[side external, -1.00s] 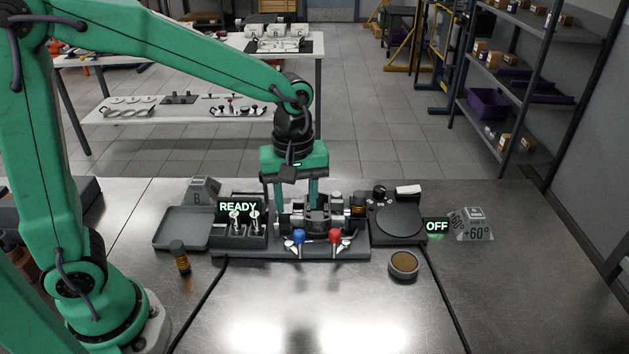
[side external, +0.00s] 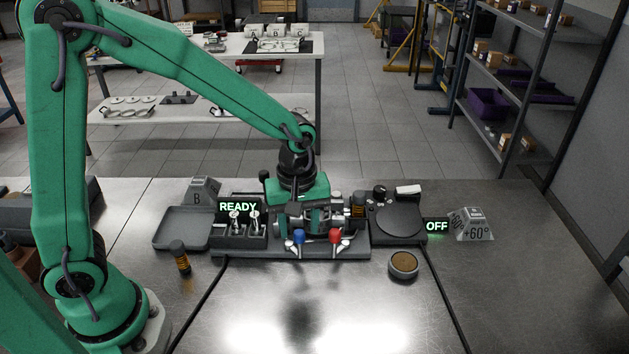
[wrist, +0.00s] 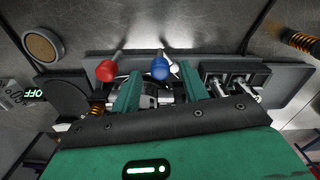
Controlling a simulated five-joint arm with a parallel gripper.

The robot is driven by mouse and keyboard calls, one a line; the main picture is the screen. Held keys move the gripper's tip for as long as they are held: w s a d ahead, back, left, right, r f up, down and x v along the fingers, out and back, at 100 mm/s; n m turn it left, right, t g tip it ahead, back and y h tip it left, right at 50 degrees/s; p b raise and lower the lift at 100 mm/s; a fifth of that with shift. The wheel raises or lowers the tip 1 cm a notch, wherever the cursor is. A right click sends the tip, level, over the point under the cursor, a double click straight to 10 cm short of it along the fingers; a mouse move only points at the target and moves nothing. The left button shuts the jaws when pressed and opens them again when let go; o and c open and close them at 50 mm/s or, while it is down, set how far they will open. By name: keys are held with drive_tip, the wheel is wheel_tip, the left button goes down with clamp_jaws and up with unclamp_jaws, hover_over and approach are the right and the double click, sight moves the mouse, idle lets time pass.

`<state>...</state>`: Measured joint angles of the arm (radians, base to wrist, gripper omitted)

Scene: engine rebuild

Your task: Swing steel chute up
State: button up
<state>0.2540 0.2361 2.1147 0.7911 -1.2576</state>
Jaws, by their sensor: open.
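My gripper (side external: 308,216) is open and low over the middle of the dark fixture (side external: 340,252). In the wrist view its two green fingers (wrist: 158,92) stand apart, with silver metal parts (wrist: 147,96) of the fixture between and below them. I cannot tell whether a finger touches them. I cannot clearly pick out the steel chute; it may be among these parts, partly hidden by my gripper. A blue-knobbed lever (side external: 299,237) and a red-knobbed lever (side external: 335,236) stand at the fixture's front.
A rack with a READY sign (side external: 238,207) and an empty tray (side external: 181,229) sit left. A round dark plate (side external: 398,222), an OFF sign (side external: 437,226) and a +60° block (side external: 473,224) sit right.

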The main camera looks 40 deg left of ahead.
drive_tip(key=shift+f, duration=0.7)
drive_tip(key=shift+c, duration=0.2)
clamp_jaws()
drive_tip(key=shift+s+m, duration=0.1)
drive_tip(key=shift+m, duration=0.2)
drive_tip(key=shift+s+a+m, duration=0.55)
drive_tip(key=shift+a+m, duration=0.05)
drive_tip(key=shift+m, duration=1.95)
drive_tip(key=shift+s+a+m, duration=0.6)
drive_tip(key=shift+m, duration=1.9)
drive_tip(key=shift+s+a+m, duration=0.55)
drive_tip(key=shift+a+m, duration=0.05)
drive_tip(key=shift+m, duration=1.95)
